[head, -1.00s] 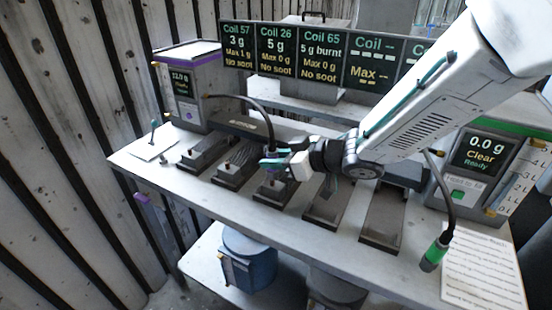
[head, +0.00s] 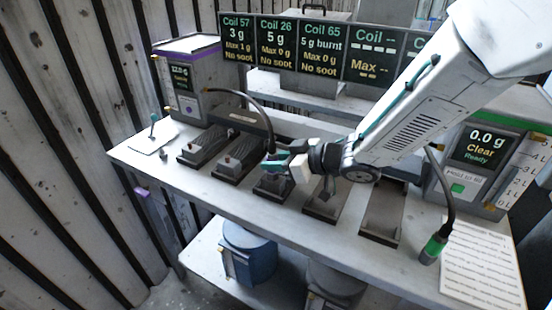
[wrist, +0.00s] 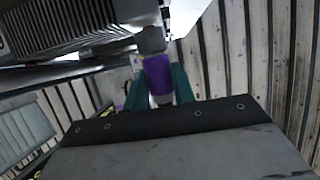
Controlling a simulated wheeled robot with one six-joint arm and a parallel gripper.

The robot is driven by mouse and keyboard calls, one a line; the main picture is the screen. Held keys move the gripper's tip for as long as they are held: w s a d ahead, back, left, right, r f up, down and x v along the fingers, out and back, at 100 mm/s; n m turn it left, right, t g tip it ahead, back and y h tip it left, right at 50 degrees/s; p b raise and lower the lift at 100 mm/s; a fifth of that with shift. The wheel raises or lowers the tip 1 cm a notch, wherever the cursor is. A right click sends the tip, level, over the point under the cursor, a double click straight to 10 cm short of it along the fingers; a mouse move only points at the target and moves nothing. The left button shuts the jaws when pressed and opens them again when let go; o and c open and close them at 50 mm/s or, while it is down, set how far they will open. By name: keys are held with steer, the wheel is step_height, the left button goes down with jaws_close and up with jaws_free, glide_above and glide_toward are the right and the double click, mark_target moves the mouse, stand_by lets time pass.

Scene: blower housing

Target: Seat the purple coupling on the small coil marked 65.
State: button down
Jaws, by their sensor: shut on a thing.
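The purple coupling (wrist: 158,72) is between the teal fingers of my gripper (wrist: 160,86) in the wrist view. A grey fitting (wrist: 150,40) lies in line with it, by a finned grey block (wrist: 62,25); I cannot tell whether the coupling is fully seated. In the head view my gripper (head: 272,162) is shut at the end of a black hose (head: 262,115), over the third cradle from the left (head: 270,188). My gripper hides the coupling there and covers much of that cradle. The sign for Coil 65 (head: 319,47) reads 5 g burnt, Max 0 g, No soot.
Two finned coils (head: 243,154) sit in cradles to the left. Two cradles (head: 382,213) stand to the right. A purple-topped unit (head: 185,85) is at the left; a green-topped unit (head: 480,165) and a hose with a green end (head: 434,246) are at the right.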

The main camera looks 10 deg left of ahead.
steer(key=shift+f, duration=0.1)
steer(key=c, duration=1.1)
jaws_free()
steer(key=shift+v, duration=3.95)
